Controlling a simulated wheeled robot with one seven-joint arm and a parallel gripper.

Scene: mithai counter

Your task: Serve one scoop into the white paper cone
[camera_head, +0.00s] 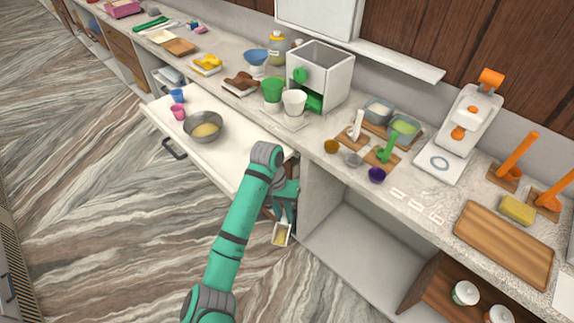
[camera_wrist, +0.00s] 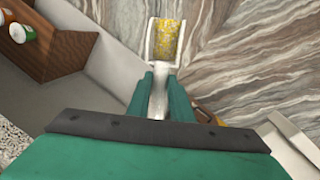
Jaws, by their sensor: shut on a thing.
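My gripper (camera_head: 284,212) is shut on the handle of a white scoop (camera_head: 290,234), low in front of the counter and over the floor. In the wrist view my gripper (camera_wrist: 160,100) closes on the scoop's handle, and the scoop (camera_wrist: 150,42) holds yellow grains (camera_wrist: 166,40). A white cup-like cone (camera_head: 294,101), likely the paper cone, stands upright on the counter beside a green one (camera_head: 272,89). My gripper is well apart from both. The inside of the white cone is too small to read. A grey bowl (camera_head: 190,133) with yellow contents sits on the pulled-out white drawer top.
A white box dispenser (camera_head: 338,80) stands behind the cones. Pink (camera_head: 178,113) and blue (camera_head: 177,96) cups stand near the bowl. Small dark and grey bowls and green and white tools are right of the cones. An open shelf bay (camera_head: 350,255) lies below the counter.

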